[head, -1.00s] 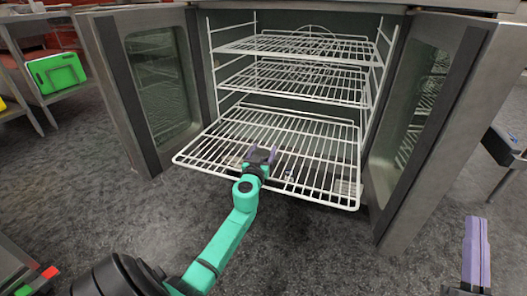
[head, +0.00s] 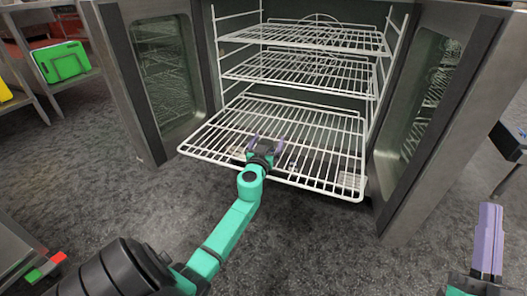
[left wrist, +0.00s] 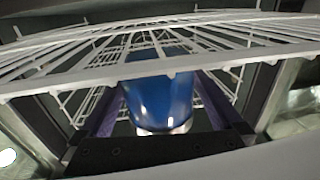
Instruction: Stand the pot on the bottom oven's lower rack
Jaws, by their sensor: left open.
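The oven's lower rack (head: 215,152) is white wire and sticks out in front of the open oven. My left gripper (head: 266,146) is open at the rack's front edge in the head view. In the left wrist view, its two purple fingers (left wrist: 158,112) stand apart on either side of a blue, rounded, shiny thing (left wrist: 160,105), partly crossed by the rack's wires (left wrist: 60,82). I cannot tell if this is the pot or if the fingers touch it. No pot shows clearly in the head view. My right gripper (head: 488,240) is at the lower right, its opening unclear.
The oven's left door (head: 125,85) and right door (head: 440,110) stand open on both sides. Two more wire racks (head: 300,70) sit above. A green board (head: 62,62) is on a shelf at the left. Grey floor is clear in front.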

